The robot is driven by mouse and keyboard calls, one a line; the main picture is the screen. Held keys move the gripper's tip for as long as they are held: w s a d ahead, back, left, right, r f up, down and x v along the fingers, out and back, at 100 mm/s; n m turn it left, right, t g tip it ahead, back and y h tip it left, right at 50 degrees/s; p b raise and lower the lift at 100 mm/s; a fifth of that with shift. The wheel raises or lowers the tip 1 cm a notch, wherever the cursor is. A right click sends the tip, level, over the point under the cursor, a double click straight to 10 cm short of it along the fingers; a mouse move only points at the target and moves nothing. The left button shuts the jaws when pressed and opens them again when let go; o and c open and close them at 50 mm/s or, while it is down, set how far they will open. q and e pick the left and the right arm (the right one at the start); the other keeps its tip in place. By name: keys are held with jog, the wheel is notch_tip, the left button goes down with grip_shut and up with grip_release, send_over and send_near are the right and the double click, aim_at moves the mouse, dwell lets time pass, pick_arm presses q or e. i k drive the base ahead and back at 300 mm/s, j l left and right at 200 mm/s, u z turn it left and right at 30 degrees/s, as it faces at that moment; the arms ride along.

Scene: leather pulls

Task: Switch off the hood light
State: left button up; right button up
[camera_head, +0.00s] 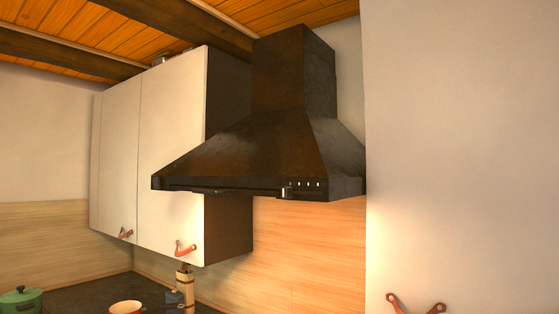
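The dark range hood (260,155) hangs on the wall in the middle of the head view, with its chimney rising to the ceiling. Its front lower edge carries a small light-coloured switch or slider (286,192) and a short row of small pale marks or buttons (305,184) toward the right end. The wood backsplash below the hood is brightly lit. The lamp itself is hidden under the hood. Neither of my grippers shows in this view.
White wall cabinets (172,150) with leather pulls hang left of the hood. A tall pale panel (460,150) with a leather pull (415,307) stands close on the right. A green pot (20,300), a red-rimmed pan (126,307) and a utensil holder (185,285) are below.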

aim_at(156, 181)
jog(key=i+j+z, duration=0.25)
jog(key=j, duration=0.5)
jog(key=i+j+z, duration=0.3)
jog(key=j, duration=0.45)
jog(key=j+z, duration=0.25)
jog(key=j, duration=0.55)
jog(key=j+z, duration=0.25)
jog(key=j, duration=0.55)
jog(key=i, duration=0.05)
